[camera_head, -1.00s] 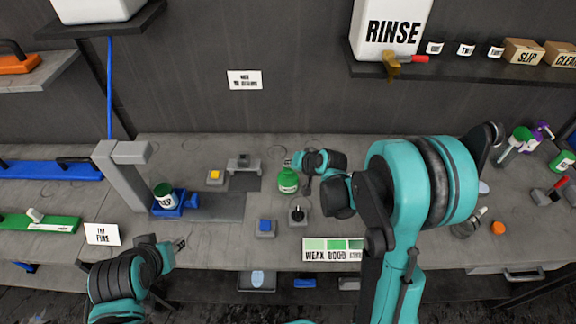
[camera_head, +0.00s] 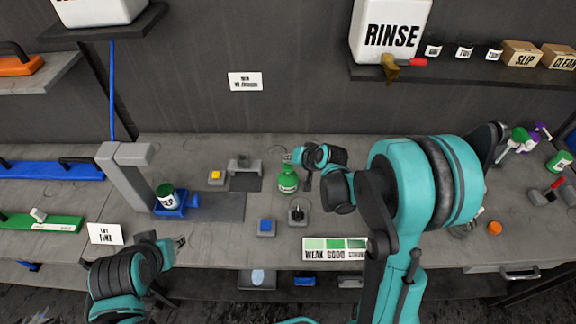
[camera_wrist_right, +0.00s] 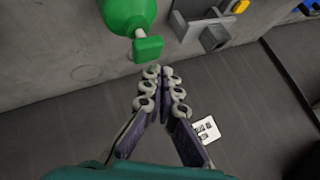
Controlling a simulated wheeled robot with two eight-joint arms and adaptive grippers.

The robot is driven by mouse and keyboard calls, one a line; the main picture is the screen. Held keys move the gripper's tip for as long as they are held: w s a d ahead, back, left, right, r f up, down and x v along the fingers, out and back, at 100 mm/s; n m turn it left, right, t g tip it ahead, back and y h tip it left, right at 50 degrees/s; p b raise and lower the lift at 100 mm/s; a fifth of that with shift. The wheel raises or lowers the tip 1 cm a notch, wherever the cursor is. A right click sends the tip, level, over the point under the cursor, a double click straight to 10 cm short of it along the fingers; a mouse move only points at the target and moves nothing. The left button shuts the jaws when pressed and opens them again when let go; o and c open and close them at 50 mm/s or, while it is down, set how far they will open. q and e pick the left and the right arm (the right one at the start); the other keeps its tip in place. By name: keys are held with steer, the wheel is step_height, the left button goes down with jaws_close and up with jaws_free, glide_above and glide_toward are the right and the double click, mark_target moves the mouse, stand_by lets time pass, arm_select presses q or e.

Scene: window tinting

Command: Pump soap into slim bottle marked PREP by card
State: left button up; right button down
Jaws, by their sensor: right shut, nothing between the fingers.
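A round green bottle (camera_head: 288,183) with a pale label stands upright at the middle of the bench. In the right wrist view the green bottle (camera_wrist_right: 128,12) shows a green pump head (camera_wrist_right: 148,48). My right gripper (camera_head: 291,159) is shut and empty at the pump head. Its fingertips (camera_wrist_right: 160,76) are close beside the head; I cannot tell if they touch. My left gripper (camera_head: 181,242) is over the bench's front left, its jaws too small to read. Slim bottles (camera_head: 517,141) stand at the far right, their labels unreadable. A WEAK/GOOD colour card (camera_head: 335,244) lies at the front.
A RINSE tank (camera_head: 392,35) is on the shelf above.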

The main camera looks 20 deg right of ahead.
mark_target(290, 167)
steer(key=shift+r+p, duration=1.8)
steer(key=shift+r, duration=0.75)
